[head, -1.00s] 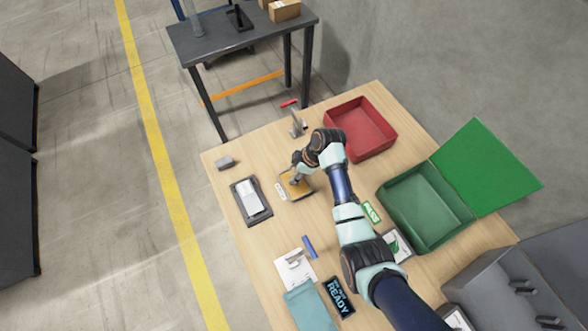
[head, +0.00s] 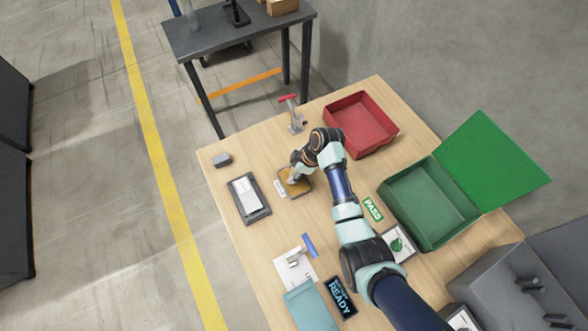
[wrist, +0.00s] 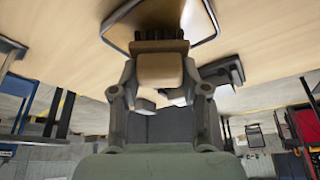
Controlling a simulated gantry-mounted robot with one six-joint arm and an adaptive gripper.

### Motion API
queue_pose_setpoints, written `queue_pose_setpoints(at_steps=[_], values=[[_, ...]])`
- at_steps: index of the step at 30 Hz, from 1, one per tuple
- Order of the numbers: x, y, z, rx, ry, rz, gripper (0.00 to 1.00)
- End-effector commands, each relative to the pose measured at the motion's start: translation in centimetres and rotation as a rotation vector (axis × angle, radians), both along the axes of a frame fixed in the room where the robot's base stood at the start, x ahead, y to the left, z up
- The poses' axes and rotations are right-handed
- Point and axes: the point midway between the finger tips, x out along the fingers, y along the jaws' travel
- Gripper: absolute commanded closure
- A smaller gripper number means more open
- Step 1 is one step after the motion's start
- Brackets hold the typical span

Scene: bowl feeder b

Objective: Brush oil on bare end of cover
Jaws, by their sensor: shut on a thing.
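My gripper (wrist: 172,98) is shut on a tan brush (wrist: 160,70) with a row of dark bristles. In the wrist view the bristles are at the rim of a shallow tray (wrist: 206,12); I cannot tell whether they touch what is in it. In the head view this tray (head: 307,191) holds an amber surface, and my gripper (head: 293,179) is over it, partly hiding it. I cannot tell for certain which thing is the cover. A grey metal piece with a blue bar (head: 309,245) is on a white sheet (head: 294,269) nearer the front.
A clamp with a red handle (head: 288,98) stands behind the tray. A red bin (head: 345,104) and an open green bin (head: 407,215) are on the right. A dark tray (head: 263,214) with white sheets lies left. A small grey block (head: 221,160) sits at the left edge.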

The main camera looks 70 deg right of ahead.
Motion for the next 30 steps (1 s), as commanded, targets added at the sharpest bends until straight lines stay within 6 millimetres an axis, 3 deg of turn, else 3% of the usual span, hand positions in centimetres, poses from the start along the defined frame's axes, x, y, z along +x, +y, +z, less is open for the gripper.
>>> queue_pose_setpoints(at_steps=[30], values=[[0.01, -0.01, -0.93, 0.000, 0.000, 0.000, 0.83]])
